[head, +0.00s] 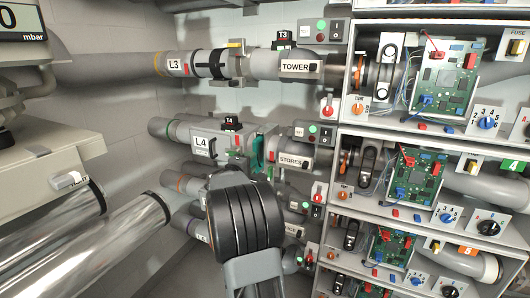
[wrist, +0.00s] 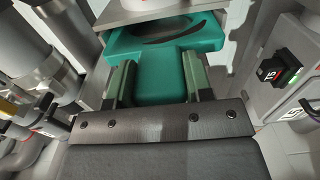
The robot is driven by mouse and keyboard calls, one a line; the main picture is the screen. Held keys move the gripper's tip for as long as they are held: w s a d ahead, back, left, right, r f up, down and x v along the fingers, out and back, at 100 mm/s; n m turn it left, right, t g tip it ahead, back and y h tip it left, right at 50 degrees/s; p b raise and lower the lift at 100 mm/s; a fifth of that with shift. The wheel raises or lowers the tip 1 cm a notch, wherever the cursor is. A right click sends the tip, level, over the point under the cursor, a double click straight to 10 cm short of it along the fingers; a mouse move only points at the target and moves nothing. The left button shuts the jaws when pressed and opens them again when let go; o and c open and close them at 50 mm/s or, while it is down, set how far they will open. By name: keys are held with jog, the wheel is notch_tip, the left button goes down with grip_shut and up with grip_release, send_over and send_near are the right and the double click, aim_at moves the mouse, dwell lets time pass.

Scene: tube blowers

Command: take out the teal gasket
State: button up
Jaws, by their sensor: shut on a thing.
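The teal gasket (wrist: 162,58) fills the upper middle of the wrist view, its tab pointing toward my gripper. My gripper (wrist: 160,78) is shut on this tab, with one green-grey finger on each side. The gasket's far part goes under a grey flange (wrist: 150,14), and a dark curved opening shows in it. In the head view a strip of the teal gasket (head: 257,152) stands between the L4 pipe unit (head: 207,143) and the STORES blower (head: 294,159). My black wrist hides the fingertips there.
The L3 pipe (head: 178,65) and TOWER blower (head: 290,67) run above. Shelves with circuit boards (head: 446,75), switches and knobs stand on the right. Shiny metal pipes (head: 110,245) lie at lower left. In the wrist view a black T5 block (wrist: 268,75) is close on the right.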

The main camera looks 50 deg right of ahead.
jog(key=b+v, duration=0.3)
jog(key=v, duration=0.3)
jog(key=shift+a, duration=0.4)
jog(key=shift+s, duration=0.1)
dwell(0.3)
jog(key=b+v, duration=0.2)
jog(key=v, duration=0.6)
jog(key=shift+b, duration=0.35)
jog(key=shift+f, duration=0.15)
